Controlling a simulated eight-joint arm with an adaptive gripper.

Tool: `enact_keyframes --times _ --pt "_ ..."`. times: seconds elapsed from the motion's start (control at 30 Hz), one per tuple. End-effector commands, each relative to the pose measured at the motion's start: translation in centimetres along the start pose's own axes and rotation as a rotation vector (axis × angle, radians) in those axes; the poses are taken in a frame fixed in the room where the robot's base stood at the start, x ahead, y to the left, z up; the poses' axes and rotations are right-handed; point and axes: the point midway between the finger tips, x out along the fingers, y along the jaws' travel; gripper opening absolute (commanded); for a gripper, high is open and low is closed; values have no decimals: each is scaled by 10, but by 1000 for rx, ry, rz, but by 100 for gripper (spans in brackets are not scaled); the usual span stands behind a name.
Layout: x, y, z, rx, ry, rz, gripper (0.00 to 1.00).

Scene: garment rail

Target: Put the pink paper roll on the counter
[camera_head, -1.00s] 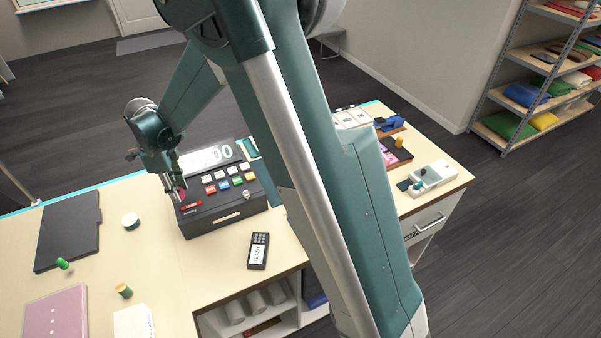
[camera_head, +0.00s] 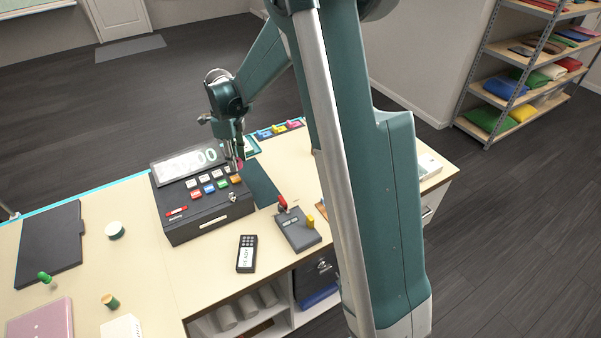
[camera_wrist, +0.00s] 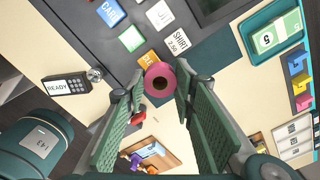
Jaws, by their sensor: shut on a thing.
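The pink paper roll (camera_wrist: 163,82) is between the fingertips of my gripper (camera_wrist: 160,92) in the wrist view, with its hollow end showing. My gripper is shut on it. In the head view, my gripper (camera_head: 235,168) is over the right end of the dark cash register (camera_head: 205,212), and a little of the pink roll (camera_head: 240,163) shows by the fingertips. The roll appears held above the register's keys. The pale counter (camera_head: 145,255) spreads around the register, with bare areas to its left and front.
A black handheld terminal (camera_head: 246,254) lies in front of the register. A grey device (camera_head: 298,231) with red and yellow parts is to the right. A dark folder (camera_head: 50,245), a green-and-white spool (camera_head: 115,230) and a pink book (camera_head: 40,322) are on the left. A dark mat (camera_head: 262,186) lies beside the register.

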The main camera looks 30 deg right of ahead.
Motion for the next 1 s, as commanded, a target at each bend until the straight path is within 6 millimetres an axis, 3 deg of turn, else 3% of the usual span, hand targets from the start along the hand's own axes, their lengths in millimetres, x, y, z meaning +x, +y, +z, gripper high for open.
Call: enact_keyframes --times 0.5,1.0 --pt "0 -71 -128 192 0 0 18" --pt "1 -115 -259 374 1 -1 18"
